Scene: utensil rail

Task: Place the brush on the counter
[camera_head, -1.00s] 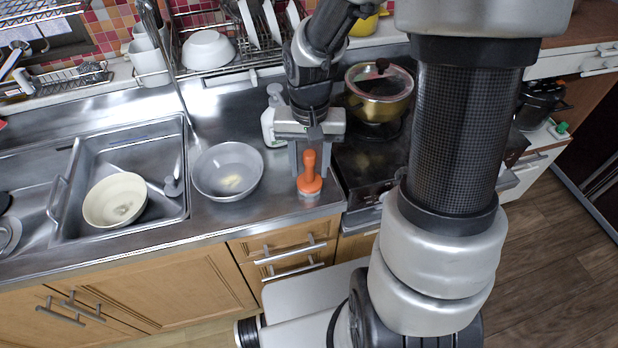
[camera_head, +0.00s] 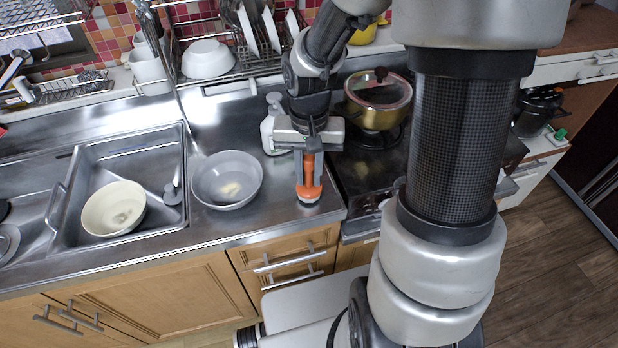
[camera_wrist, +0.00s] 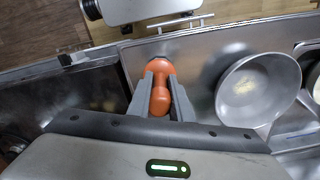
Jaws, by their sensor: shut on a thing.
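The brush (camera_head: 310,190) has an orange handle and a wide orange head. It stands roughly upright at the front right part of the steel counter (camera_head: 262,215), with its head at or just above the surface; I cannot tell whether it touches. My gripper (camera_head: 309,178) points down from above with its fingers shut on the handle. In the wrist view, the brush handle (camera_wrist: 160,98) sits between the two grey fingers of my gripper (camera_wrist: 160,90). Its bristles are mostly hidden.
A grey bowl (camera_head: 227,180) stands left of the brush, and a sink holding a cream bowl (camera_head: 114,208) lies further left. A white bottle (camera_head: 272,125) is behind. A stove with a lidded pot (camera_head: 378,100) is right. The counter's front edge is close.

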